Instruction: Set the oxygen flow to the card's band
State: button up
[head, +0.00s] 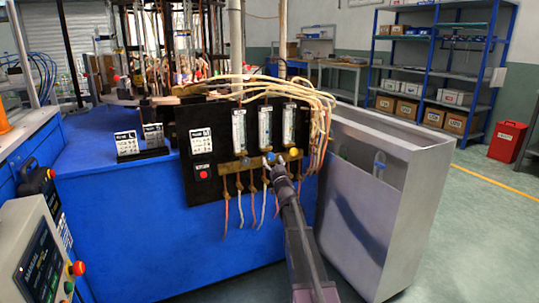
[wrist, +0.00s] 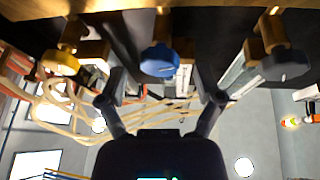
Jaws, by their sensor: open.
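A black panel (head: 174,165) carries three clear flow tubes, left (head: 239,130), middle (head: 264,127) and right (head: 288,124). Their floats and scales are too small to read. Below them on a brass strip are a dark grey knob (wrist: 286,63), a blue knob (wrist: 160,61) and a yellow knob (wrist: 61,62). I cannot read which is oxygen. My gripper (wrist: 165,82) is open, its fingers apart on either side of the blue knob's line; contact is not visible. In the head view my gripper (head: 272,165) is at the middle knob. A white card (head: 201,140) is on the panel, its text unreadable.
Two small cards, left (head: 126,143) and right (head: 153,135), stand on the blue bench (head: 90,150). A red button (head: 203,174) is on the panel's lower left. Pale hoses (head: 318,100) loop at the right. A grey metal cabinet (head: 405,195) stands close on the right.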

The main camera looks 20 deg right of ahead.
jog(key=shift+x, duration=1.15)
jog(key=c, duration=1.2)
